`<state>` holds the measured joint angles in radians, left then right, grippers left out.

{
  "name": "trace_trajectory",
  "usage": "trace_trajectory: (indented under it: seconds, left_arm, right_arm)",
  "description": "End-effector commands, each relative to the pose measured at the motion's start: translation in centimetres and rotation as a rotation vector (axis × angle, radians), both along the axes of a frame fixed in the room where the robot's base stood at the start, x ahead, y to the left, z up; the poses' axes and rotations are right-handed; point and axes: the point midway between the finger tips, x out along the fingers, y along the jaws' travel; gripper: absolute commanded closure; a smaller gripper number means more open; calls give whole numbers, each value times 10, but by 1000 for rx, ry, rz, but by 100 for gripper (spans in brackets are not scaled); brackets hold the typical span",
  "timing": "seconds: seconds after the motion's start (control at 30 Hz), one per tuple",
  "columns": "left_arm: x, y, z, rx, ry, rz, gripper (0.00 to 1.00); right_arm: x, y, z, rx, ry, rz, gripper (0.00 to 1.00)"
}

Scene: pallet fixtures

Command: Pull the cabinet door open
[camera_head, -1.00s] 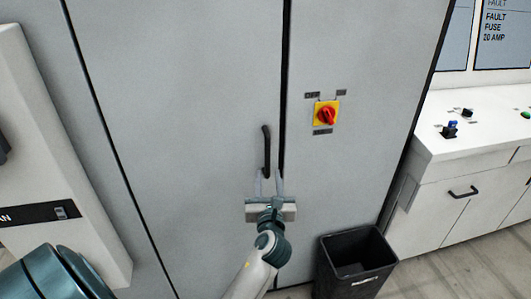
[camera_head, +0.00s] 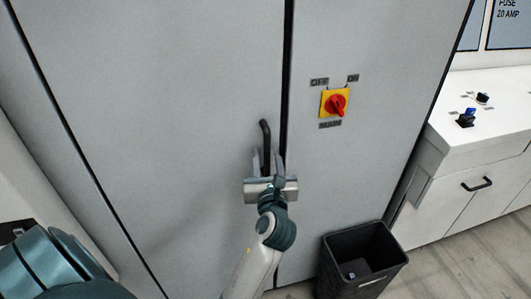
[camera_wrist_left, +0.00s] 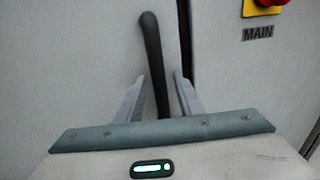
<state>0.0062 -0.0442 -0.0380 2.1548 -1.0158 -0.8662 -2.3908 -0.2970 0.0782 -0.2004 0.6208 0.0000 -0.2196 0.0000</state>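The tall grey cabinet's left door (camera_head: 170,90) appears closed, with a narrow dark seam along its right edge. Its black upright bar handle (camera_head: 265,135) is beside that seam; the handle also shows in the left wrist view (camera_wrist_left: 151,45). My left gripper (camera_head: 267,158) is at the handle's lower part. In the left wrist view my gripper's two fingers (camera_wrist_left: 161,76) stand apart, one on each side of the handle, with visible gaps. The lower end of the handle is hidden behind the gripper body. My right gripper is not in view.
The cabinet's right door (camera_head: 390,60) carries a red and yellow rotary switch (camera_head: 335,102). A black bin (camera_head: 360,262) stands on the floor before it, right of my left arm. A white console (camera_head: 465,150) is at the right.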

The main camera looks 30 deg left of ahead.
Motion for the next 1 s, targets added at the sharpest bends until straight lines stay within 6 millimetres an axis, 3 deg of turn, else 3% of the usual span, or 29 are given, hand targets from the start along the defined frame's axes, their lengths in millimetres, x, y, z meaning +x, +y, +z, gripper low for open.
trace_trajectory:
  seconds: [0.33,0.47,0.5,1.0]
  left_arm:
    - [0,-1,0,0,0,0,66]
    - [0,0,0,0,0,0,97]
    - [0,0,0,0,0,0,100]
    - [3,-11,1,1,2,-33,100]
  right_arm:
    - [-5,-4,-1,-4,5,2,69]
    - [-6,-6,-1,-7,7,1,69]
    - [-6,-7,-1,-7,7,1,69]
    - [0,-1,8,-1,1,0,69]
